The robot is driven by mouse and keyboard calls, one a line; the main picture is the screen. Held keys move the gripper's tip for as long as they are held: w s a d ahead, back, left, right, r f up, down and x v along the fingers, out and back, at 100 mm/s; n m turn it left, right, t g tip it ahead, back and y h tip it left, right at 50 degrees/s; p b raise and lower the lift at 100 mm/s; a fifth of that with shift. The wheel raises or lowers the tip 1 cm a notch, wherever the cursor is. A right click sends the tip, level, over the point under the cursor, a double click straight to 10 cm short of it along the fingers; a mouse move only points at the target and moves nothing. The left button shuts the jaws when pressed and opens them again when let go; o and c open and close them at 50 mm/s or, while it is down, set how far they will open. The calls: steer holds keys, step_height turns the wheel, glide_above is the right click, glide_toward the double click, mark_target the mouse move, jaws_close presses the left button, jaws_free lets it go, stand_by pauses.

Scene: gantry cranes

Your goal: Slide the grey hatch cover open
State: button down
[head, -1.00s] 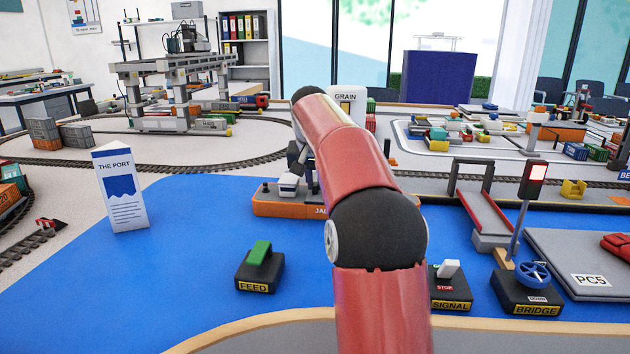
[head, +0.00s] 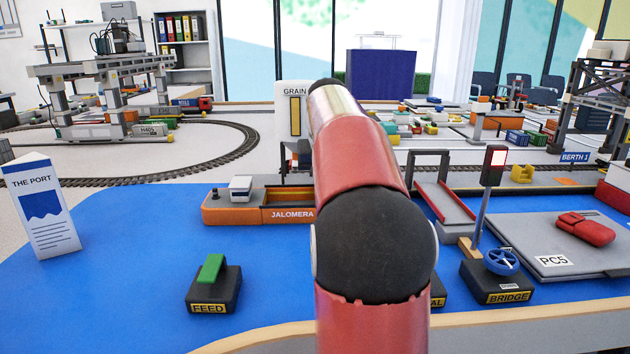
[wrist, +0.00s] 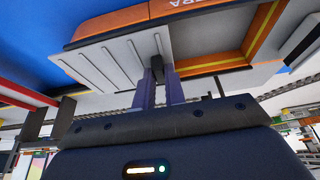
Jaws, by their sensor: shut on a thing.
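The orange ship marked JALOMERA (head: 245,213) lies on the blue water area, partly behind my arm. In the wrist view its orange hull (wrist: 200,12) runs along the top. The grey ribbed hatch cover (wrist: 108,62) lies across the hull in the wrist view, with a small dark handle at its right edge. My gripper (wrist: 158,80) is shut on this handle, its purple fingers on either side. Right of the cover, an open-looking gap with yellow edging shows. In the head view my arm hides the gripper and cover.
The grain silo (head: 295,110) stands behind the ship. The FEED lever (head: 210,285) and the BRIDGE wheel box (head: 505,280) stand in front. A red-lit signal post (head: 490,180) and a grey plate marked PC5 (head: 570,245) are at right.

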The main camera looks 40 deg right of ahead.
steer(key=shift+r, duration=0.1)
steer(key=c, duration=1.4)
jaws_free()
steer(key=shift+c, duration=0.2)
steer(key=p+v, duration=0.1)
steer(key=v, duration=0.6)
steer(key=shift+r, duration=0.35)
steer(key=shift+s+a, duration=0.15)
